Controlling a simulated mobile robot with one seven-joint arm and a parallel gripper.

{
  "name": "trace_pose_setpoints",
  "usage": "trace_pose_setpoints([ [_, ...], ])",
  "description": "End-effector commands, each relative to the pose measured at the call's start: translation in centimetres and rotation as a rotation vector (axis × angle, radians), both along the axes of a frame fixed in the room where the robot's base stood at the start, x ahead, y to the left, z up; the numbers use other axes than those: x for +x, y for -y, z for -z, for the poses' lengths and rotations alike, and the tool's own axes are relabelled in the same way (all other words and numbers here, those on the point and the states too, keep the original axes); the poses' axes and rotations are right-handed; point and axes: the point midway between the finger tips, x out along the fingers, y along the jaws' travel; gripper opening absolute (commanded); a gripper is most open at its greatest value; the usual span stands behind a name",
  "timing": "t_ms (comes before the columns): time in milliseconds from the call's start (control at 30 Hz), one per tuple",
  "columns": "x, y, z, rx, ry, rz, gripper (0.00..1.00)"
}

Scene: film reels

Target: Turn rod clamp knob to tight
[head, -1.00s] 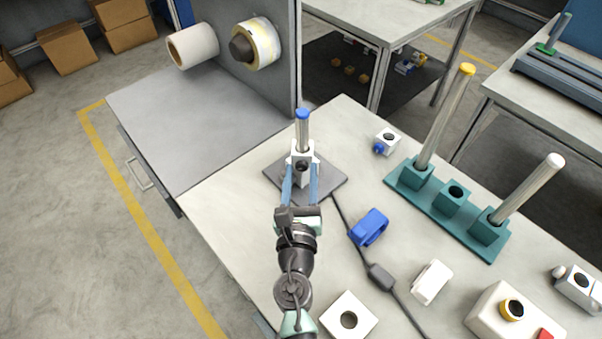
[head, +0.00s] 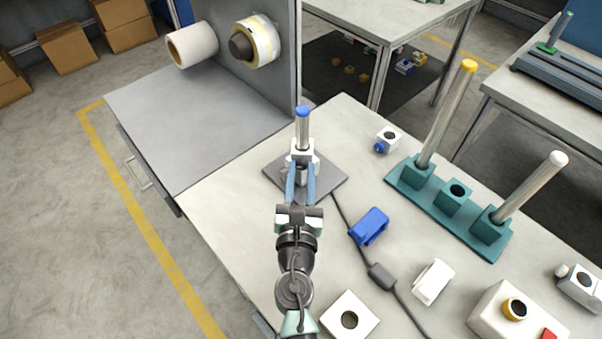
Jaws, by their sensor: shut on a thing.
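A white rod clamp (head: 302,157) sits on an upright metal rod with a blue top (head: 302,111). The rod stands on a grey square base plate (head: 334,180) on the table. My gripper (head: 301,170) reaches in from the front, its two blue fingers on either side of the clamp's near side. It is shut on the clamp's knob, as far as I can tell. The fingers and the clamp hide most of the knob, so its turn position cannot be read.
A blue clamp (head: 369,227) lies right of my arm, beside a dark cable with a box (head: 382,276). A small white clamp with a blue knob (head: 387,140) lies behind. The table left of the base plate is clear.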

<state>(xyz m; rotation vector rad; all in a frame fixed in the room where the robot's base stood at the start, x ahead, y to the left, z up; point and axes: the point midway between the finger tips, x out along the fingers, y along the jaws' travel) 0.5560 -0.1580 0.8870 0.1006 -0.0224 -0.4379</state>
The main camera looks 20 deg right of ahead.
Motion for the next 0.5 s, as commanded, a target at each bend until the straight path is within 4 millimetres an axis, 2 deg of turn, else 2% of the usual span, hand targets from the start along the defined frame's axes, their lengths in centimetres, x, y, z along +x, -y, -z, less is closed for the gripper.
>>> trace_pose_setpoints([
  [500,-0.03,0.07,0.09,0.315,0.148,0.0,0.0],
])
